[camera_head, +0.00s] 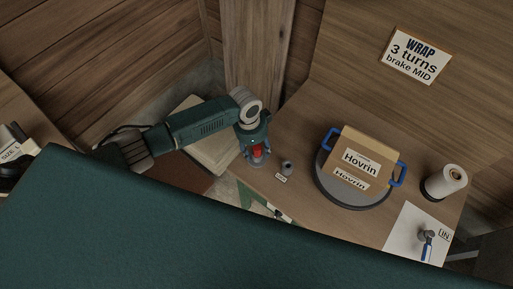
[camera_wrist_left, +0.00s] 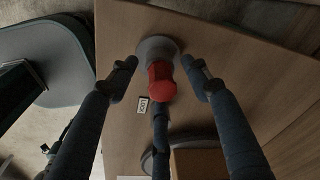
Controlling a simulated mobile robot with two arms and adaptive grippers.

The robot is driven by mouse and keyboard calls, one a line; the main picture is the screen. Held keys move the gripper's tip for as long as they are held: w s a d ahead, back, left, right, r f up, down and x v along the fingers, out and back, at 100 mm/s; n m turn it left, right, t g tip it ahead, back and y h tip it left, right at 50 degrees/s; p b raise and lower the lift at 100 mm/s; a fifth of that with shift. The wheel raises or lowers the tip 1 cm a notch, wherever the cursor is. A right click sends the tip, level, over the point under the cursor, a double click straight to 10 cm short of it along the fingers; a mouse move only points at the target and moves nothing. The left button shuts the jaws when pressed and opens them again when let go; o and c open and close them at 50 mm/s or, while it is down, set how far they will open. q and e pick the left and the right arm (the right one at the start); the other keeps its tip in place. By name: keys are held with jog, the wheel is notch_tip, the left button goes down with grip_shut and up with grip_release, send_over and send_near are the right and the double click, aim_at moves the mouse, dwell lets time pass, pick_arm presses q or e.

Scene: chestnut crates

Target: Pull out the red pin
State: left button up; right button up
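The red pin (camera_head: 257,152) stands at the left end of the wooden worktop, under my left gripper. In the left wrist view the red pin (camera_wrist_left: 161,82) shows a red head above a round grey base (camera_wrist_left: 155,46). My left gripper (camera_head: 256,157) points down over it. Its dark fingers (camera_wrist_left: 160,68) are spread to both sides of the red head, with gaps between. A further dark finger-like part shows below the head. I cannot tell how far the pin sits in its base. My right gripper is not in view.
A small grey cylinder (camera_head: 287,167) with a label stands just right of the gripper. A round grey turntable (camera_head: 350,200) with blue handles bears a "Hovrin" box (camera_head: 362,150).

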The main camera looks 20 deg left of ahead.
aim_at(253, 154)
pick_arm(q)
notch_tip(253, 154, up, 12)
jog(key=a, duration=0.1)
jog(key=shift+s, duration=0.45)
dwell(0.5)
